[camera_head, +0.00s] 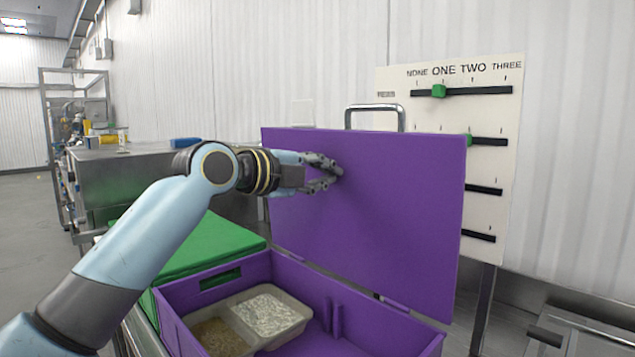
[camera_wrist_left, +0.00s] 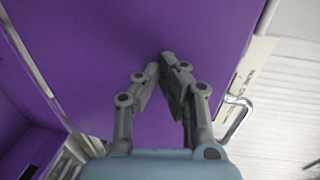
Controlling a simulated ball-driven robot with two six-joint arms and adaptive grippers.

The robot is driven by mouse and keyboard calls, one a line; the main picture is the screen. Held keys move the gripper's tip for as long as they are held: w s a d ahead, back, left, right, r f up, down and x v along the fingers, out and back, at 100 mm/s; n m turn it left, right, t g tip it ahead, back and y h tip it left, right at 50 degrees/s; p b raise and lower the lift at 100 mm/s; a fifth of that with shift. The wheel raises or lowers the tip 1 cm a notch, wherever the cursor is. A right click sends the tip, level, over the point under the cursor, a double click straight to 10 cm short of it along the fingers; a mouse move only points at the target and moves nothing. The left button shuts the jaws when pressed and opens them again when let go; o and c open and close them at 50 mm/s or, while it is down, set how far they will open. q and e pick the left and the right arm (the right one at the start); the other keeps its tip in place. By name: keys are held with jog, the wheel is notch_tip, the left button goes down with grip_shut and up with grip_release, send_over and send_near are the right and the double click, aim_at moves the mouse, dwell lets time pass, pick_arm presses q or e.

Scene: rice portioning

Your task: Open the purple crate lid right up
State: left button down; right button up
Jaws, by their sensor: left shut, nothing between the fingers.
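The purple crate (camera_head: 388,325) stands in the lower middle of the head view, its inside showing. Its purple lid (camera_head: 400,215) stands raised, close to upright, along the crate's far side. A metal handle (camera_head: 375,109) shows at the lid's top edge, and also in the left wrist view (camera_wrist_left: 238,117). My left gripper (camera_head: 340,172) is shut and empty, its fingertips at the upper left of the lid's inner face. In the left wrist view the fingertips (camera_wrist_left: 166,60) are together against the purple face; whether they touch it is unclear. My right gripper is not in view.
Inside the crate is a tray (camera_head: 306,312) with grain-like contents. A green lid or crate (camera_head: 205,247) lies left of it. Behind the purple lid stands a white slider board (camera_head: 437,114) with green knobs. A metal counter (camera_head: 120,175) is at left.

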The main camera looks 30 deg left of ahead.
pick_arm(q)
jog(key=b+x, duration=0.1)
jog(key=x, duration=0.1)
jog(key=shift+w+d+r, duration=0.1)
jog(key=shift+w, duration=0.2)
jog(key=shift+b+x, duration=0.3)
jog(key=shift+x, duration=0.5)
jog(key=shift+b+x, duration=0.7)
jog(key=shift+x, duration=0.6)
jog(key=shift+r, duration=0.1)
jog(key=shift+s, duration=0.3)
jog(key=f+p+v, duration=0.1)
jog(key=v, duration=0.8)
jog(key=shift+s+f+p, duration=0.15)
jog(key=shift+s+p, duration=0.05)
jog(key=shift+p, duration=0.1)
